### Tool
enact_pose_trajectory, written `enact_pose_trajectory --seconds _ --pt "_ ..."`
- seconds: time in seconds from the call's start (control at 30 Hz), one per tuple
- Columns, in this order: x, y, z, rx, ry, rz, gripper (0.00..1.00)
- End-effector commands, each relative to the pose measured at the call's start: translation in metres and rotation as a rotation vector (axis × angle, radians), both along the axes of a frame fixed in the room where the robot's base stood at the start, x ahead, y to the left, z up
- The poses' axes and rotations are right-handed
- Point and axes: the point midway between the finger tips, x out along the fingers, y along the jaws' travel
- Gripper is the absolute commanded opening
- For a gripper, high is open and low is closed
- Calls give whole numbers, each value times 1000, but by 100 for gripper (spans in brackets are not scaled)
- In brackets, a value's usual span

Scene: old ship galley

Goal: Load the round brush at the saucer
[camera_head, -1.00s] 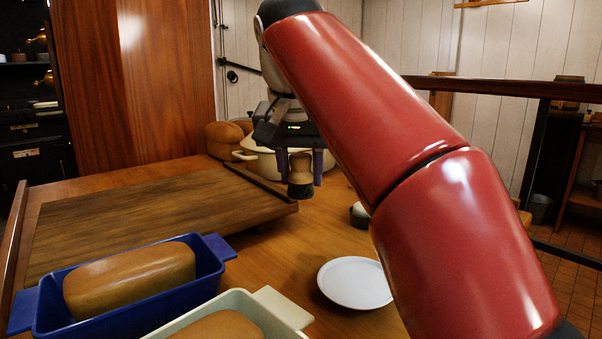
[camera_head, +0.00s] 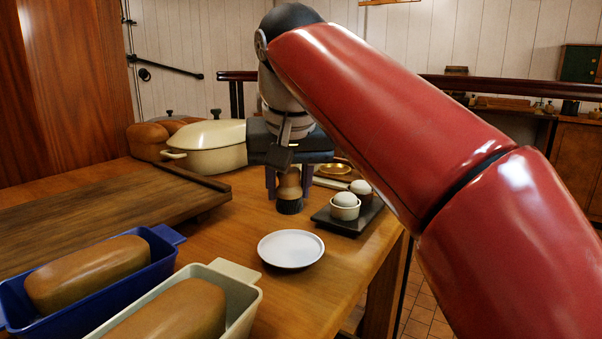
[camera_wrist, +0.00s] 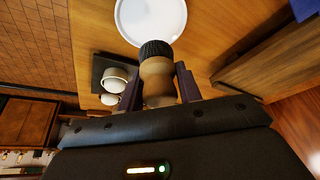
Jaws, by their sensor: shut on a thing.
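The round brush (camera_head: 289,190) has a wooden handle and dark bristles pointing down. My gripper (camera_head: 290,185) is shut on its handle, and the brush hangs upright behind the saucer in the head view. In the wrist view the brush (camera_wrist: 157,75) sits between the two fingers of my gripper (camera_wrist: 158,86). The white saucer (camera_head: 291,249) lies on the wooden table, in front of the brush in the head view and apart from it as far as I can tell. The saucer also shows at the top of the wrist view (camera_wrist: 150,14), partly behind the bristles.
A dark tray (camera_head: 338,223) with small cups (camera_head: 345,208) stands right of the brush. A cream pot (camera_head: 208,147) and a wooden board (camera_head: 100,222) are to the left. Blue (camera_head: 166,236) and cream (camera_head: 236,272) loaf tins stand in front. Bare table surrounds the saucer.

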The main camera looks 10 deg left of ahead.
Motion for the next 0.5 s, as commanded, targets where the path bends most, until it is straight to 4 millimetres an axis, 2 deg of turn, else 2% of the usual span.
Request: enact_pose_trajectory --seconds 0.27,0.5 --pt "-2 1 -19 -2 1 11 16" --pt "-1 2 -49 0 1 11 16"
